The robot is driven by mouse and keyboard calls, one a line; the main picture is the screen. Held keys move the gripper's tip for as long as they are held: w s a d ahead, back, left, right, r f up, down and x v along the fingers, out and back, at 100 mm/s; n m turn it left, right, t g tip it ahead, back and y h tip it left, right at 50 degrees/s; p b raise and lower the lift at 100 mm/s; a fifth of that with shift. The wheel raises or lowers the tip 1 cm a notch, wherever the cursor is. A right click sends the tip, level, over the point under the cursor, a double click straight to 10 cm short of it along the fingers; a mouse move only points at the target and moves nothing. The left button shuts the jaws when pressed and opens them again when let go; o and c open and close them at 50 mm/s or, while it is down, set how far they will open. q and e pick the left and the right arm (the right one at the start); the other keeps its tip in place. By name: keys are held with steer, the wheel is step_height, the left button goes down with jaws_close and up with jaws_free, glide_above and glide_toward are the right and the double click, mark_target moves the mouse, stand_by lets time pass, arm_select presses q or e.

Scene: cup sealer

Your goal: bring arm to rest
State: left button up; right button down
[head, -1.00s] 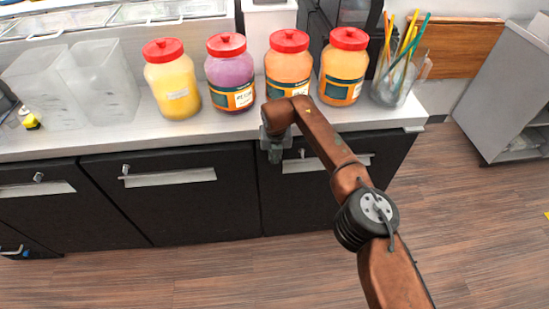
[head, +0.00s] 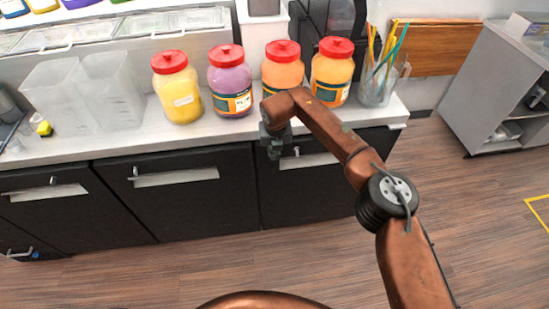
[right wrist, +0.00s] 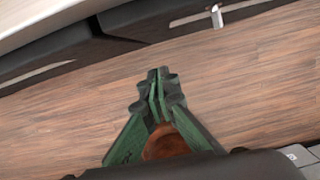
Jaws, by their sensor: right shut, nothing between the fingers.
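My right arm reaches in from the lower right of the head view. Its gripper (head: 275,152) hangs in front of the black cabinet fronts, just beyond the counter's front edge. It points down, and its fingers are small and dark there. In the right wrist view the green-grey fingers (right wrist: 158,78) meet at the tips, with nothing between them and the wood floor beyond. A curved brown part of my own body shows at the bottom of the head view. My left gripper is out of view.
The counter (head: 205,133) holds a yellow jar (head: 178,97), a purple jar (head: 230,86), two orange jars, clear containers (head: 110,95) and a cup of straws (head: 378,88). Black cabinets (head: 195,200) have protruding handles. A grey shelf unit (head: 495,90) stands right. The floor (head: 200,270) is open.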

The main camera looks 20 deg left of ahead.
steer(key=shift+s+d+r, duration=0.1)
steer(key=shift+d+r, duration=0.1)
steer(key=shift+r, duration=0.35)
